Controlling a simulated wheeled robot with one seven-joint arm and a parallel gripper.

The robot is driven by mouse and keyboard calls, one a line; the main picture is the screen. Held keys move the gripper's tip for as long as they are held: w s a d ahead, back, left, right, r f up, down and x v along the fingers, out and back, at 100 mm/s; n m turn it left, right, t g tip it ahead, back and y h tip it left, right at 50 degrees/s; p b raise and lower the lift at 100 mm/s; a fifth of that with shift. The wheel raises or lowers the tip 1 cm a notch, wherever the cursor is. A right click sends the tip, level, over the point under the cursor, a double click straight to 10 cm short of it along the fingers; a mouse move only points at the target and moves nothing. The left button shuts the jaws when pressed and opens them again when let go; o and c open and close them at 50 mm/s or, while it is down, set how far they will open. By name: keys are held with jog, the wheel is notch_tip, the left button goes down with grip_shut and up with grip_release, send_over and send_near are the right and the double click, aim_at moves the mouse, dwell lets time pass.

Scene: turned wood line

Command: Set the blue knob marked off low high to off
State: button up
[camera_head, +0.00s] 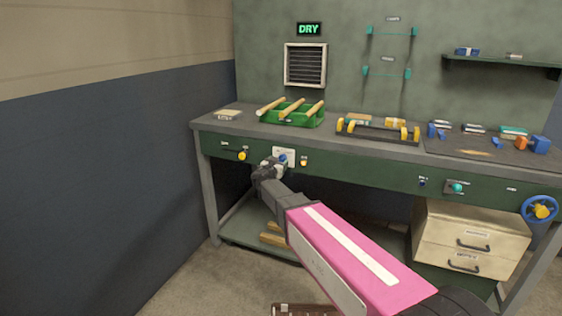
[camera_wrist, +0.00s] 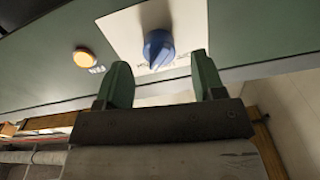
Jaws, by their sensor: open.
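The blue knob (camera_wrist: 158,46) sits on a white plate (camera_wrist: 124,28) on the green front panel. Small dark lettering shows on the plate but is only partly legible, so I cannot read the setting for certain. In the head view the knob (camera_head: 283,158) is at the bench's left front, partly behind my gripper (camera_head: 270,167). In the wrist view my gripper (camera_wrist: 160,72) is open and empty, one green finger on each side of the knob's picture position. The knob appears just ahead of the fingertips, with gaps on both sides; I see no contact.
An orange-yellow button (camera_wrist: 86,57) is left of the knob in the wrist view. A yellow knob (camera_head: 242,155) is further left on the panel. A green tray (camera_head: 292,119) with wooden rods stands on the bench above. A blue handwheel (camera_head: 527,211) is far right.

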aim_at(281, 160)
jog(key=shift+x, duration=1.55)
jog(key=c, duration=0.9)
